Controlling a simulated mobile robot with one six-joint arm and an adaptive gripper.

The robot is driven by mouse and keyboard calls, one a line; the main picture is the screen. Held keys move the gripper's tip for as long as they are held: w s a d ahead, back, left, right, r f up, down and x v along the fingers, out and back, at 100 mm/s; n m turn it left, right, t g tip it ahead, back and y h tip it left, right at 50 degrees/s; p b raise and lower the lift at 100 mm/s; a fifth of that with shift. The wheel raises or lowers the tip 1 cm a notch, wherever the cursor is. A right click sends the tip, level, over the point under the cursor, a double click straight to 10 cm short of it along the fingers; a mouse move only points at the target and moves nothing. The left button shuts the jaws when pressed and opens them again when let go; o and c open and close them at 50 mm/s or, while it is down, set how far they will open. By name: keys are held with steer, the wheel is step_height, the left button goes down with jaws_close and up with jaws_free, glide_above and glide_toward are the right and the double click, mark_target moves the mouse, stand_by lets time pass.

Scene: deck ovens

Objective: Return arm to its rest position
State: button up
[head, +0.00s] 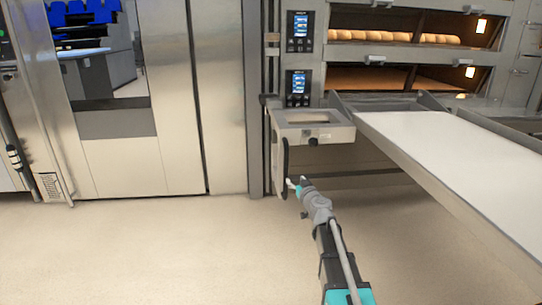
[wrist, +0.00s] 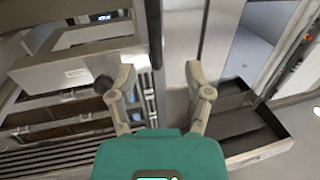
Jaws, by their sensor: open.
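My arm (head: 328,245) reaches up from the bottom of the head view, stretched out over open floor. My gripper (head: 297,186) is at its far end, by the lower end of a black upright handle (head: 285,157) on the front of a grey metal unit. I cannot tell whether it touches the handle. In the wrist view my gripper (wrist: 157,75) has its two fingers spread wide, with nothing held between them. A dark upright bar (wrist: 153,30) shows beyond and between the fingers.
The deck oven (head: 400,50) at the upper right has lit decks with loaves. A long white loading surface (head: 450,150) juts out at the right. A tall steel cabinet (head: 165,100) stands at the left. The beige floor (head: 150,250) in front is clear.

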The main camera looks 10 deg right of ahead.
steer(key=s+a+f+n+g+y+p, duration=0.1)
steer(key=s+a+g+p, duration=0.4)
steer(key=s, duration=0.3)
steer(key=s+a+n+g+y+p, duration=0.2)
steer(key=s+a+g+p, duration=0.3)
steer(key=s, duration=0.3)
steer(key=s+d+m+g+h+p, duration=0.3)
steer(key=s+d+g+p, duration=0.1)
steer(key=s, duration=0.5)
steer(key=s+d+m+g+h+p, duration=0.2)
steer(key=s+d+g+h+p, duration=0.15)
steer(key=s, duration=0.45)
step_height(320, 180, up, 38)
steer(key=p, duration=3.7)
steer(key=shift+a+m+p, duration=0.15)
steer(key=shift+m+p, duration=0.15)
steer(key=shift+p, duration=0.05)
steer(key=shift+s+h, duration=0.1)
steer(key=shift+h, duration=0.15)
steer(key=shift+c, duration=0.6)
